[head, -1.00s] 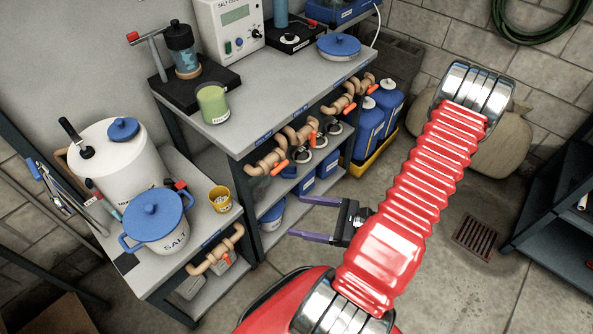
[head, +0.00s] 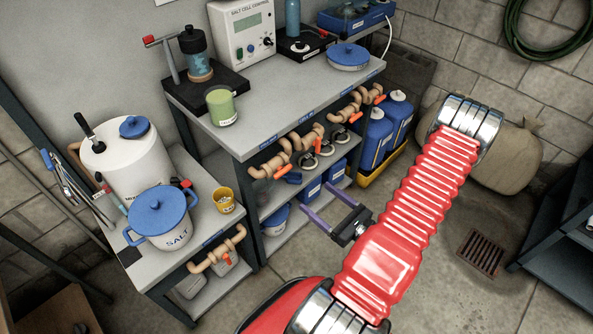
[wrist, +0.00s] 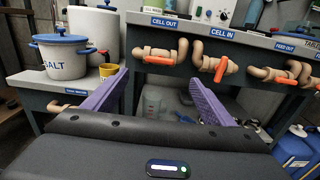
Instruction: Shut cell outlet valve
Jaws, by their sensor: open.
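The cell outlet valve (wrist: 153,51) is a tan pipe fitting under the bench edge, below the blue CELL OUT label (wrist: 159,22). Its orange handle (wrist: 158,61) lies roughly along the pipe. In the head view this valve (head: 268,163) is the leftmost on the taller bench. My gripper (head: 302,198) is open and empty, with purple fingers pointing toward the bench front. In the wrist view my gripper (wrist: 158,79) has its fingers spread to either side below the valve, apart from it. No contact with the handle shows.
The CELL IN valve (wrist: 214,65), with a tilted orange handle, is close on the right, and the FEED OUT valve (wrist: 282,75) is beyond. A lower bench with a salt pot (head: 160,218) stands left. Blue jugs (head: 374,137) stand right. Floor around a drain (head: 482,253) is clear.

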